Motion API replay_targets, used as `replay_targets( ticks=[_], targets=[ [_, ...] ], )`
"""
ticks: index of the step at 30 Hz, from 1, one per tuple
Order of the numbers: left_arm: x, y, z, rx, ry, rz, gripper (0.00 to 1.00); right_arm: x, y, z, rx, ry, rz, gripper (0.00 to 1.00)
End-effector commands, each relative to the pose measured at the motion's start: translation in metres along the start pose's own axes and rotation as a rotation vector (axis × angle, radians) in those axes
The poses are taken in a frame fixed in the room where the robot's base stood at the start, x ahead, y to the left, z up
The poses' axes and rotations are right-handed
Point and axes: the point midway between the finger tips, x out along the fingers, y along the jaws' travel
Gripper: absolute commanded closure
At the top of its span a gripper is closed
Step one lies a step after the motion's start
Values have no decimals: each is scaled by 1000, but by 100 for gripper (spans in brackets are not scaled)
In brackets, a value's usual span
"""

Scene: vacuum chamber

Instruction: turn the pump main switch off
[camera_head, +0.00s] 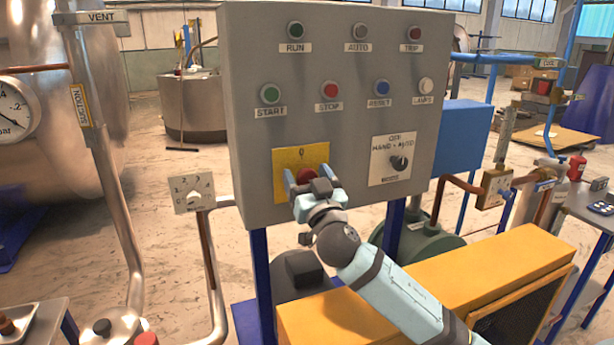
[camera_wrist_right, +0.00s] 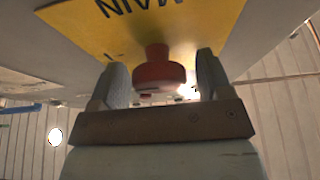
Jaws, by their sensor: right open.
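The pump main switch is a red knob (camera_head: 306,175) on a yellow plate (camera_head: 288,157) at the lower left of the grey control panel (camera_head: 340,130). A "0" shows at the top of the plate in the head view. My right gripper (camera_head: 307,182) is at the knob, with one finger on each side. In the right wrist view, the red knob (camera_wrist_right: 158,75) sits between the two open fingers (camera_wrist_right: 160,85), with visible gaps to them. The yellow plate (camera_wrist_right: 150,25) is behind it, with part of the word "MAIN" in view. The knob's pointer direction cannot be made out. My left gripper is not in view.
A black selector switch (camera_head: 399,163) on a white plate is just right of the yellow plate. Several push buttons, such as the red STOP button (camera_head: 330,90), sit above. A yellow-topped unit (camera_head: 500,265) stands below. A pipe with a gauge (camera_head: 14,110) is at left.

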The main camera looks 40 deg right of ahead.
Motion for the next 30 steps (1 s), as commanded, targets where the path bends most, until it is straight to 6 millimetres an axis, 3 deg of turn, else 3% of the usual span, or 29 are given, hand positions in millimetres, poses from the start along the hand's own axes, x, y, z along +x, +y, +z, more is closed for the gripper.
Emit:
replay_targets(
  ticks=[2, 3, 9, 20, 30],
  targets=[
    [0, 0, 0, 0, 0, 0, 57, 0, 0, 0, 0, 0, 0, 28],
    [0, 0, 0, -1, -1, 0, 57, 0, 0, 0, 0, 0, 0, 33],
    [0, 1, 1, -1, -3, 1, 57, 0, 0, 0, 0, 0, 0, 75],
    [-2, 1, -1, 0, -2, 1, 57, 0, 0, -1, -45, 0, -19, 75],
    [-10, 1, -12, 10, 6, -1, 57, 1, -1, -3, -266, 1, -111, 75]
  ],
)
